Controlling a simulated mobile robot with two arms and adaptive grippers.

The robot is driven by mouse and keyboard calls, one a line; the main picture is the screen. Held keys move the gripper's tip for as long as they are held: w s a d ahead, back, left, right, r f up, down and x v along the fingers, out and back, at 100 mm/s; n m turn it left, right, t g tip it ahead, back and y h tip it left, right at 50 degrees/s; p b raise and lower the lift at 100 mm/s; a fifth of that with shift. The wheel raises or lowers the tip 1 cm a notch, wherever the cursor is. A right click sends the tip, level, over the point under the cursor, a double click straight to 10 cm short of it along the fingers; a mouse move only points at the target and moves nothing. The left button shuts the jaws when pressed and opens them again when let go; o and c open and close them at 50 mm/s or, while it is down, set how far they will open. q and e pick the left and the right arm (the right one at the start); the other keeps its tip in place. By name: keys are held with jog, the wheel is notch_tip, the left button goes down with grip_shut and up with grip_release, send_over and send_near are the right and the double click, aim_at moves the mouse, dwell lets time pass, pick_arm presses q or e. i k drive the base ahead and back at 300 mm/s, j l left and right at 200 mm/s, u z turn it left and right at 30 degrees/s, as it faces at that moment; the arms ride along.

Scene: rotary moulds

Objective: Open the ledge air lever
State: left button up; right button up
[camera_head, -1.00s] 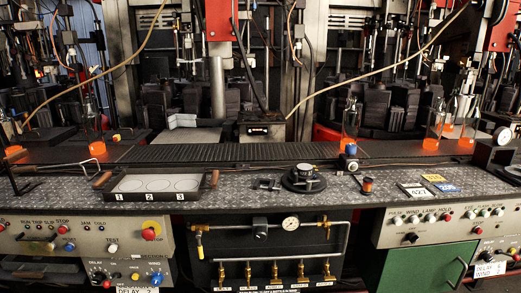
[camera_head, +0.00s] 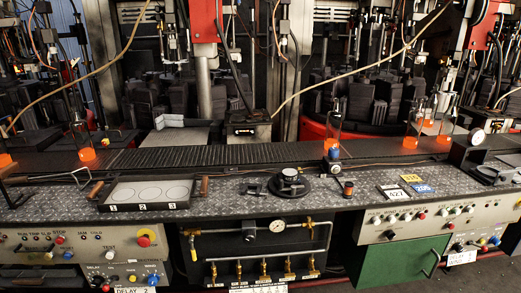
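Under the bench ledge, a dark recessed panel holds a grey air pipe (camera_head: 305,230) with a round white pressure gauge (camera_head: 277,225). A yellow lever (camera_head: 193,250) hangs at the pipe's left end. Below it is a row of several brass valves, one of them near the middle (camera_head: 263,267), above small white labels too small to read. I cannot tell which of these handles is the ledge air lever, or whether any is open. Neither of my grippers is in view.
The speckled ledge (camera_head: 235,200) carries a numbered tray (camera_head: 108,208) and a round black fixture (camera_head: 289,183). Behind is a conveyor (camera_head: 210,157) with glowing orange-based bottles (camera_head: 333,130). A green cabinet door (camera_head: 400,262) is right of the air panel; button panels flank both sides.

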aim_at(193, 250)
jog(key=i+j, duration=0.75)
jog(key=i, duration=0.2)
jog(key=k+j+u, duration=0.05)
